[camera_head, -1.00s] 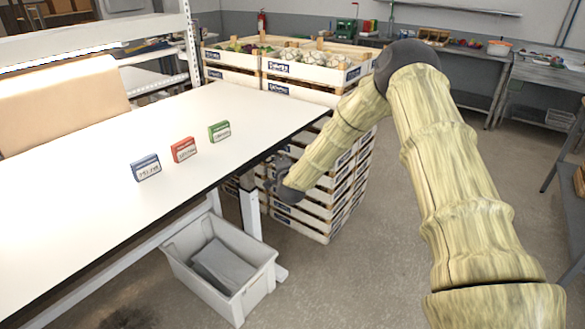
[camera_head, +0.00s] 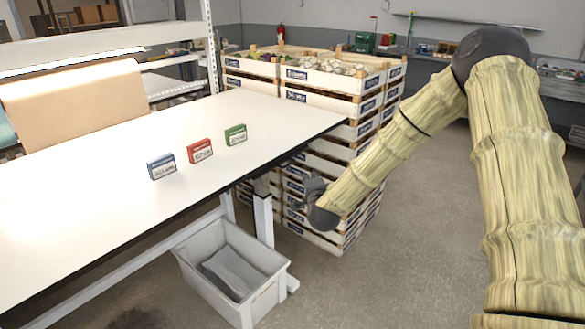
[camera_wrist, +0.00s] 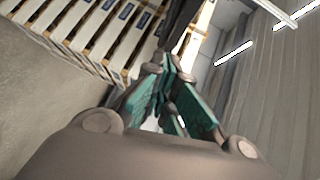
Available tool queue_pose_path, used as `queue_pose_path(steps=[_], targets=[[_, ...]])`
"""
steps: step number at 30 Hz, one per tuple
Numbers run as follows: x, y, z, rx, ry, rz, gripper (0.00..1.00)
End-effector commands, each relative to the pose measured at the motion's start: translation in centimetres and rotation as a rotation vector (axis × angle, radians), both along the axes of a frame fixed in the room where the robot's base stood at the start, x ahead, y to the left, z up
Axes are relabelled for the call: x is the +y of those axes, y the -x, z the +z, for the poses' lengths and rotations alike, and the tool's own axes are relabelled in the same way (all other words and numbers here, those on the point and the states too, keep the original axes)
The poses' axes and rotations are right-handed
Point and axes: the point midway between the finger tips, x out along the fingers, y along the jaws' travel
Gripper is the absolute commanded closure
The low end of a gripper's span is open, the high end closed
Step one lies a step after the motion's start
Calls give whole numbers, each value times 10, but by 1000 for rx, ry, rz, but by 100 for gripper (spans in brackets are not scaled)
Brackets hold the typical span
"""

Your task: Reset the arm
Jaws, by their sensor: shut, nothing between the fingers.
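My arm's wrist (camera_head: 320,205) hangs beside the table's right edge, lower than the tabletop, in front of the stacked crates. My gripper (camera_wrist: 172,75) shows in the wrist view with its teal-padded fingers drawn together and nothing between them. In the head view the fingers are small, dark and hard to make out near the table edge. A blue box (camera_head: 162,166), a red box (camera_head: 200,151) and a green box (camera_head: 236,135) stand in a row on the white table (camera_head: 90,215), apart from my gripper.
A stack of white-sided crates (camera_head: 335,82) with produce on top stands close behind my wrist. A grey bin (camera_head: 240,290) sits on the floor below the table edge. The floor (camera_head: 420,235) right of the crates is clear.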

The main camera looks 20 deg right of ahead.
Motion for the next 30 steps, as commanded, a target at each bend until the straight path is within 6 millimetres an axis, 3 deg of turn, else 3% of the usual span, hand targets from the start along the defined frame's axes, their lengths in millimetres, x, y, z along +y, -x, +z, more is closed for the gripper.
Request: queue_pose_path(steps=[4,7,11,14,23,30], targets=[[0,2,-1,4,3,1,100],[8,8,-16,40,25,22,100],[30,30,-59,150,96,91,100],[52,58,-105,269,176,169,100],[104,169,-227,615,407,444,100],[130,283,-302,875,575,705,100]])
